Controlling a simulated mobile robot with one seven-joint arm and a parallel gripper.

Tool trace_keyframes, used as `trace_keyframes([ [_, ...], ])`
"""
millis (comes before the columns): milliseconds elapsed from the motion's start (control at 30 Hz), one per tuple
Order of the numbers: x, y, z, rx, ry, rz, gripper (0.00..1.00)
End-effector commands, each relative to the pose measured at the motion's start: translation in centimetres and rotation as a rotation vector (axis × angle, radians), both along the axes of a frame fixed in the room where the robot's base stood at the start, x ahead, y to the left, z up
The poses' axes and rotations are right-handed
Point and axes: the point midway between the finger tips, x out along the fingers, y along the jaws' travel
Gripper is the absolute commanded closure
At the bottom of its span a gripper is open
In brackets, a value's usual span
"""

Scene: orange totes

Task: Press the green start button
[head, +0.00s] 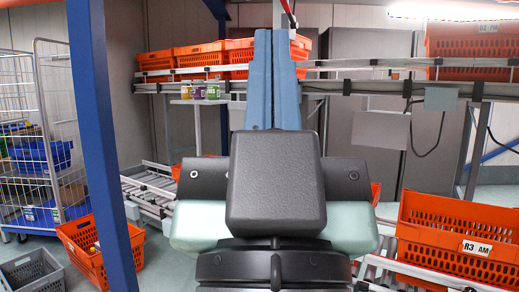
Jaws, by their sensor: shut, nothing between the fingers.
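My gripper (274,36) is in the middle of the head view, seen from behind. Its two long light-blue fingers stand side by side against each other, shut with nothing visible between them. The black gripper body and a black box on it cover the lower middle. I cannot make out a green start button anywhere in this view; it may be hidden behind my gripper and arm.
A blue post (101,140) rises at the left, close by. An orange tote (459,240) labelled R3 AM sits on rollers at the right. More orange totes (200,58) line a conveyor (390,87) behind. A wire cage trolley (40,120) and a grey crate (30,272) stand left.

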Motion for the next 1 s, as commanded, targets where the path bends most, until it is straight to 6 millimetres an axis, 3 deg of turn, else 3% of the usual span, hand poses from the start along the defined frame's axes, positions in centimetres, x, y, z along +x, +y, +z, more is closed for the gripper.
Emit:
trace_keyframes([
  [33, 0.0, 0.0, 3.7, 0.000, 0.000, 0.000, 1.00],
  [400, 0.0, 0.0, 16.1, 0.000, 0.000, 0.001, 1.00],
  [500, 0.0, 0.0, 18.3, 0.000, 0.000, 0.001, 1.00],
  [633, 0.0, 0.1, 19.5, 0.000, 0.000, 0.001, 1.00],
  [1000, 0.0, 0.1, 19.2, 0.000, 0.001, 0.001, 1.00],
])
